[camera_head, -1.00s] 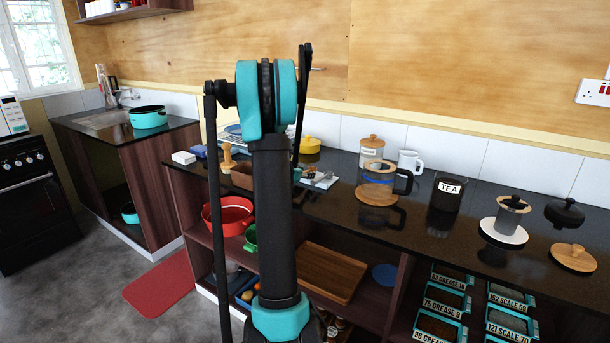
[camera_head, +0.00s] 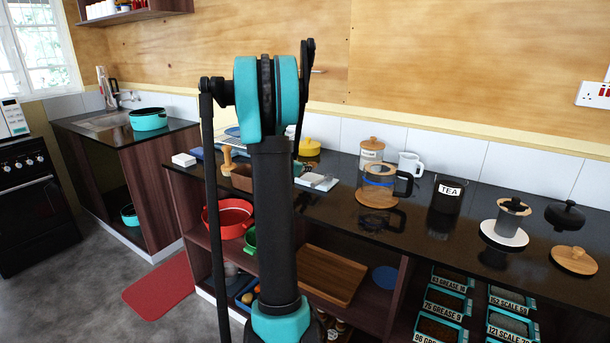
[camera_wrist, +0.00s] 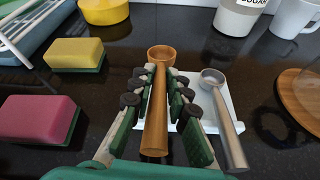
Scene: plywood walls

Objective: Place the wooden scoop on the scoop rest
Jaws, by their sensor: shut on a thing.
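The wooden scoop (camera_wrist: 155,118) is in the middle of the wrist view, its round bowl pointing away and its handle towards the camera. My gripper (camera_wrist: 163,74) has its green fingers shut on the handle, one on each side. The white scoop rest (camera_wrist: 229,92) lies right of and partly behind the scoop, with a metal scoop (camera_wrist: 221,108) on it. Whether the wooden scoop touches the rest is not clear. The rest also shows on the counter in the head view (camera_head: 322,182), where my arm hides most of the gripper.
A yellow sponge (camera_wrist: 74,54) and a pink sponge (camera_wrist: 40,118) lie left of the gripper. A yellow pot (camera_wrist: 104,10), a sugar canister (camera_wrist: 238,17) and a white mug (camera_wrist: 293,16) stand behind. A round wooden board (camera_wrist: 302,98) is at right.

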